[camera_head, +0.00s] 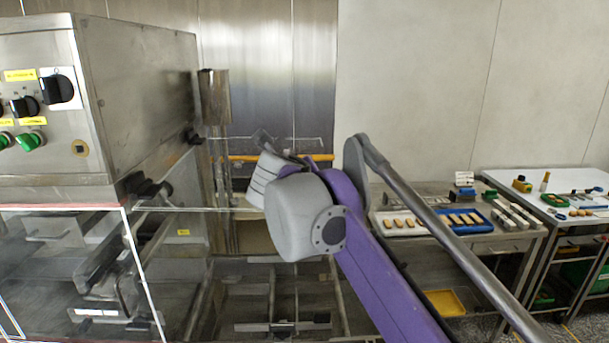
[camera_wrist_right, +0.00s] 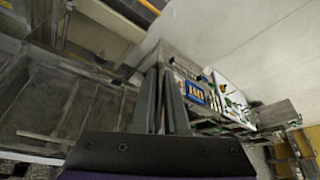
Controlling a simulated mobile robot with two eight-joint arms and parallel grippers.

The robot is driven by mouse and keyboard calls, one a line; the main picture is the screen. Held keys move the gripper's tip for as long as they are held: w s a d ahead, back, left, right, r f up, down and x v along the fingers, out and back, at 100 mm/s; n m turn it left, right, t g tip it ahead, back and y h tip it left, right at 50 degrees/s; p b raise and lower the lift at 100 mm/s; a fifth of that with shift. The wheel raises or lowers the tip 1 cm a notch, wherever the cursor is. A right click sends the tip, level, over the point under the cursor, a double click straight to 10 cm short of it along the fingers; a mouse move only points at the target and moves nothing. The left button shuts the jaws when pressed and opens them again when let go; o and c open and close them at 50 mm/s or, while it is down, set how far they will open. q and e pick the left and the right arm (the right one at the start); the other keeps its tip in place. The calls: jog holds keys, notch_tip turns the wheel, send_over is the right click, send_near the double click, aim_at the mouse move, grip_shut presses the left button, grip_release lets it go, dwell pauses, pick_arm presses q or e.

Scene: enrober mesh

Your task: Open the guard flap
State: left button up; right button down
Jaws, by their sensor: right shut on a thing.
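A clear panel with a red top edge (camera_head: 62,207) and a white side edge stands at lower left of the head view, below the control box. I cannot tell whether it is the guard flap. A thin horizontal bar (camera_head: 300,138) runs above the machine at centre. My right gripper (camera_head: 264,137) is small and dark at that bar, beyond my grey wrist and purple arm. In the right wrist view its fingers (camera_wrist_right: 165,100) stand close together, shut; what lies between them is hardly visible, seemingly the bar. My left gripper is out of view.
The steel control box (camera_head: 140,90) with knobs and green buttons stands at left. An open metal frame lies below my wrist. At right are a steel table (camera_head: 400,235) with a blue tray (camera_head: 460,219) and a white-topped bench (camera_head: 500,180). A wall closes the back.

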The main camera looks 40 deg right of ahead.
jog(key=c, duration=1.3)
grip_release()
jog(key=o, duration=0.4)
jog(key=shift+w+d+f, duration=0.1)
jog(key=shift+w+d, duration=0.1)
jog(key=shift+c, duration=0.2)
jog(key=v, duration=1.1)
jog(key=shift+b, duration=0.45)
jog(key=shift+f, duration=0.15)
